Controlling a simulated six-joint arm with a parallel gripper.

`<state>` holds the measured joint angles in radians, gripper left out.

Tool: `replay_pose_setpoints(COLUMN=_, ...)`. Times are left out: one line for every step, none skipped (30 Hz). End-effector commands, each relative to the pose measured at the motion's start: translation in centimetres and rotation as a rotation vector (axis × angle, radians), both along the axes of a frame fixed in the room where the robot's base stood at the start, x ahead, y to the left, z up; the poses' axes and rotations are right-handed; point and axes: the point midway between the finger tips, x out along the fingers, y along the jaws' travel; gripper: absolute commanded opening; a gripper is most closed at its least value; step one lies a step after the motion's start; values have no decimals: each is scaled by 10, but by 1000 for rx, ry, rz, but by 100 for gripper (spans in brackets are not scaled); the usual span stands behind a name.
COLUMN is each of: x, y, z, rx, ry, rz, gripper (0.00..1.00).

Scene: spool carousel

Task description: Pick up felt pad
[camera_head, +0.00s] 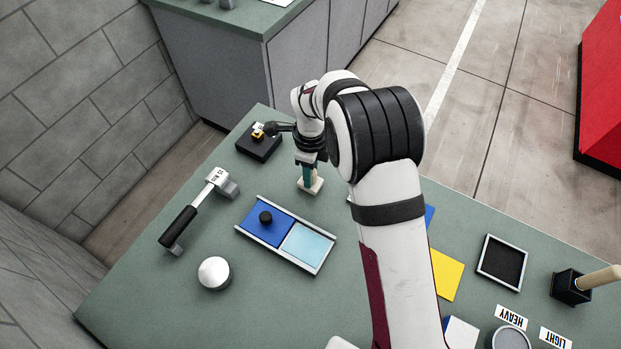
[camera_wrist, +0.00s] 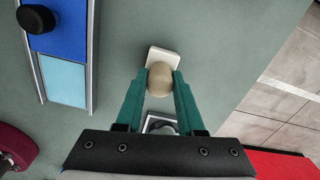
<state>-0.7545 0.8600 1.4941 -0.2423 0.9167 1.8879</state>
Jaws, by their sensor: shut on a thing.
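A small pale pad with a round beige knob on top, which I take to be the felt pad (camera_wrist: 163,55), is at the upper middle of the wrist view. It also shows in the head view (camera_head: 315,188), on or just above the green bench. My gripper (camera_wrist: 160,84) points down over it, with its two teal fingers closed on opposite sides of the beige knob. In the head view my gripper (camera_head: 307,177) hides part of the pad. Whether the pad touches the bench is hard to tell.
A two-panel tray (camera_head: 320,263), blue and light blue with a black knob (camera_head: 265,217), lies close to the left. A framed black tray (camera_head: 502,261) is right.

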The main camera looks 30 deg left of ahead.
Motion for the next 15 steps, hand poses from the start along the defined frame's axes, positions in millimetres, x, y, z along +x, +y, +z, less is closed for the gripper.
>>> replay_pose_setpoints(x=0, y=0, z=0, rx=0, ry=0, rz=0, gripper=5)
replay_pose_setpoints(x=0, y=0, z=0, rx=0, ry=0, rz=0, gripper=0)
replay_pose_setpoints(x=0, y=0, z=0, rx=0, ry=0, rz=0, gripper=0)
replay_pose_setpoints(x=0, y=0, z=0, rx=0, ry=0, rz=0, gripper=0)
replay_pose_setpoints(x=0, y=0, z=0, rx=0, ry=0, rz=0, gripper=0)
replay_pose_setpoints(x=0, y=0, z=0, rx=0, ry=0, rz=0, gripper=0)
replay_pose_setpoints(x=0, y=0, z=0, rx=0, ry=0, rz=0, gripper=0)
replay_pose_setpoints(x=0, y=0, z=0, rx=0, ry=0, rz=0, gripper=0)
replay_pose_setpoints(x=0, y=0, z=0, rx=0, ry=0, rz=0, gripper=0)
replay_pose_setpoints(x=0, y=0, z=0, rx=0, ry=0, rz=0, gripper=0)
replay_pose_setpoints(x=0, y=0, z=0, rx=0, ry=0, rz=0, gripper=0)
replay_pose_setpoints(x=0, y=0, z=1, rx=0, ry=-1, rz=0, gripper=0)
replay_pose_setpoints(x=0, y=0, z=2, rx=0, ry=-1, rz=0, gripper=0)
replay_pose_setpoints(x=0, y=0, z=4, rx=0, ry=-1, rz=0, gripper=0)
replay_pose_setpoints(x=0, y=0, z=7, rx=1, ry=-1, rz=1, gripper=0)
